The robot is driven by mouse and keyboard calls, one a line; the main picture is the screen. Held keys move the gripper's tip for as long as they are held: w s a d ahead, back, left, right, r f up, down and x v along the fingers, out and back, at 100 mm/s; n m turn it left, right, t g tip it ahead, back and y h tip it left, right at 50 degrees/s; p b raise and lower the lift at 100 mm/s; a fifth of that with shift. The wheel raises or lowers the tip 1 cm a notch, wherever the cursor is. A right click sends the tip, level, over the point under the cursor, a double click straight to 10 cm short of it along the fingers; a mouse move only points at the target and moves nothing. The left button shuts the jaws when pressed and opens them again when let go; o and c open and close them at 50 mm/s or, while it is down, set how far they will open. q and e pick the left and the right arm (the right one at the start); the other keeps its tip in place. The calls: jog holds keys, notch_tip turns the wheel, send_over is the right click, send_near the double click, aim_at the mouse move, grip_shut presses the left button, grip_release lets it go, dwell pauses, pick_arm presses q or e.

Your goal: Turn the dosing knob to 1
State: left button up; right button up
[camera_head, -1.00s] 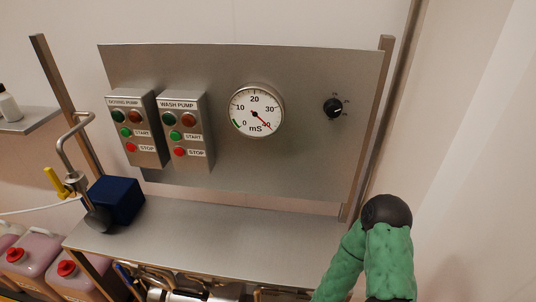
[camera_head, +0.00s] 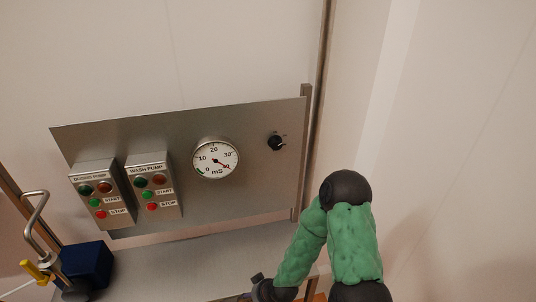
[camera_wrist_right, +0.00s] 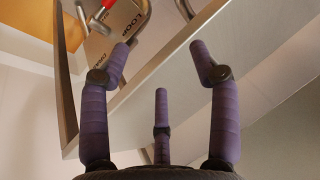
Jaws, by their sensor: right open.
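The dosing knob (camera_head: 275,142) is a small black round knob at the right end of the grey metal panel (camera_head: 240,190) in the head view. Its small scale marks are too small to read. My right arm, in a green sleeve, is below and right of the knob, apart from it. In the right wrist view my right gripper (camera_wrist_right: 160,75) has its purple fingers spread apart with nothing between them. The knob does not show in the wrist view. My left gripper is in neither view.
A round mS gauge (camera_head: 215,158) sits left of the knob. The wash pump box (camera_head: 152,187) and dosing pump box (camera_head: 101,195) stand further left. A dark blue block (camera_head: 87,263) is at lower left. In the wrist view a metal edge (camera_wrist_right: 180,62) runs behind the fingers.

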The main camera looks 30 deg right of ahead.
jog(key=w+d+r+t+h, duration=0.1)
jog(key=w+d+r+t, duration=0.25)
jog(key=w+r, duration=0.3)
jog(key=m+t+h+p, duration=0.1)
jog(key=m+t+h, duration=0.1)
jog(key=t+h, duration=0.55)
send_near(276, 147)
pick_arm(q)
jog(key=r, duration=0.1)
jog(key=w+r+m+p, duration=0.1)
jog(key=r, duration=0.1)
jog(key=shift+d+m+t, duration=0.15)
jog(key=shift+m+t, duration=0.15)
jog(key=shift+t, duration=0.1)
pick_arm(e)
jog(key=shift+t+y, duration=0.5)
jog(key=shift+y, duration=0.15)
jog(key=x, duration=0.6)
jog(key=d+x, duration=0.1)
jog(key=x, duration=0.2)
jog(key=shift+s+f, duration=0.2)
jog(key=shift+f, duration=0.1)
jog(key=c, duration=1.1)
